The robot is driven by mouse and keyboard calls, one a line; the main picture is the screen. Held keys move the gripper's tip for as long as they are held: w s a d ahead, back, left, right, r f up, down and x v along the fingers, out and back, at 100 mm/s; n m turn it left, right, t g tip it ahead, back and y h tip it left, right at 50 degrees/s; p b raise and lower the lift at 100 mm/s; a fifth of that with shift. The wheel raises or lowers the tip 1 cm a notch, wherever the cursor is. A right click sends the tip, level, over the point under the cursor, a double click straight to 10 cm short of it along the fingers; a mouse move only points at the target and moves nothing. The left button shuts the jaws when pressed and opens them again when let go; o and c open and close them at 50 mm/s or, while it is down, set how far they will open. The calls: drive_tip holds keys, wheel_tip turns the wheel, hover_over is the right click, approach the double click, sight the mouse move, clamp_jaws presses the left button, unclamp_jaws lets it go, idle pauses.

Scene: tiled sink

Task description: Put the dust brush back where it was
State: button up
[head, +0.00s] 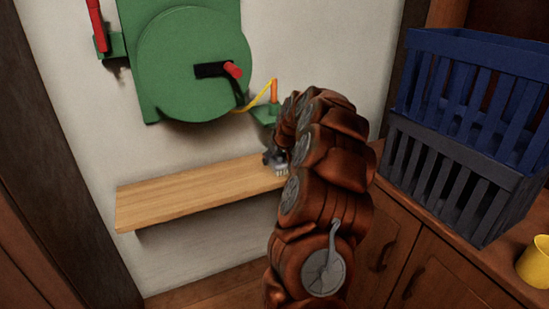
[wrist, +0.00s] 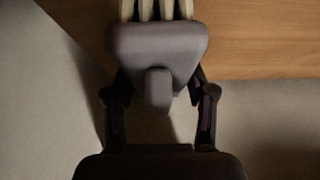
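The dust brush (wrist: 158,48) has a dark grey body with a short rounded stub and pale bristles, which point to the top of the wrist view. My gripper (wrist: 159,82) has one finger against each side of the brush's tapered body; the fingertips are partly hidden by it. In the head view, the brush's pale bristles (head: 282,170) show beside my gripper (head: 272,157), at the right end of the wooden shelf (head: 190,186). I cannot tell whether the bristles touch the shelf. My arm hides the shelf's right end.
A green wheel device (head: 190,65) with a red handle (head: 233,69) hangs on the wall above the shelf. A small green bracket (head: 264,113) is close to my arm. Blue (head: 470,95) and grey crates (head: 455,175) and a yellow cup (head: 535,262) stand at right. The shelf's left part is bare.

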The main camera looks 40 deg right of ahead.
drive_tip(key=o, duration=0.4)
drive_tip(key=shift+c, duration=0.2)
drive_tip(key=shift+r, duration=0.1)
